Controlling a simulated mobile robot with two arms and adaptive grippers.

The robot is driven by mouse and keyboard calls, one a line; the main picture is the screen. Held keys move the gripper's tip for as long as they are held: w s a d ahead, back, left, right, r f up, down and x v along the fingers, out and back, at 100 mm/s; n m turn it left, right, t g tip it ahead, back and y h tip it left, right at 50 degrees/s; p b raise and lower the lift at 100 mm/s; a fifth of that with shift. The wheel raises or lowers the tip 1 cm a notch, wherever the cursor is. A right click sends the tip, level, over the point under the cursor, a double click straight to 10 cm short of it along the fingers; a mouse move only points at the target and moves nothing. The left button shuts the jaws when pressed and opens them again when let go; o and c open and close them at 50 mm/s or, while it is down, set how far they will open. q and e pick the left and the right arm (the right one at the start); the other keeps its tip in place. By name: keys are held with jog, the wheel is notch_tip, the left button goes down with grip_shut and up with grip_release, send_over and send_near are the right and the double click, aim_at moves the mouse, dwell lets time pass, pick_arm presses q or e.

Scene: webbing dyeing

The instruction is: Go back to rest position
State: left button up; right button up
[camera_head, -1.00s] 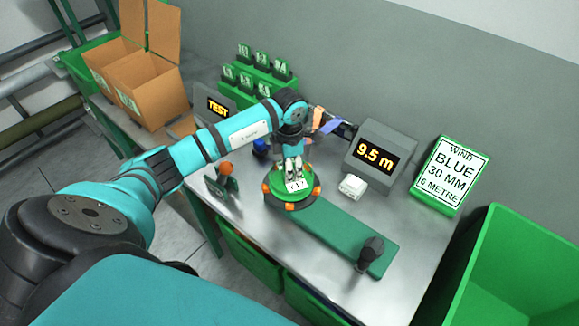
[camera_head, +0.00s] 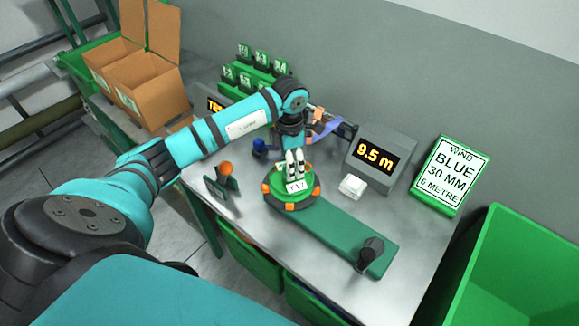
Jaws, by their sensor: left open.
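My left arm reaches in from the left over the metal table. My left gripper (camera_head: 295,165) points down over the round green winder with orange knobs (camera_head: 291,189). Its fingers are open. They overlap the far part of the winder in this view, and I cannot tell whether they touch it. A white tag marked Y17 (camera_head: 296,187) shows on the winder just below the fingertips. My right gripper is not in view.
A meter reading 9.5 m (camera_head: 378,156), a white block (camera_head: 352,187) and a sign, WIND BLUE 30 MM 6 METRE (camera_head: 452,177), stand to the right. A green bin (camera_head: 520,265) is at lower right. Cardboard boxes (camera_head: 150,90) stand at upper left.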

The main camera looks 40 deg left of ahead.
pick_arm(q)
notch_tip(320, 180, up, 9)
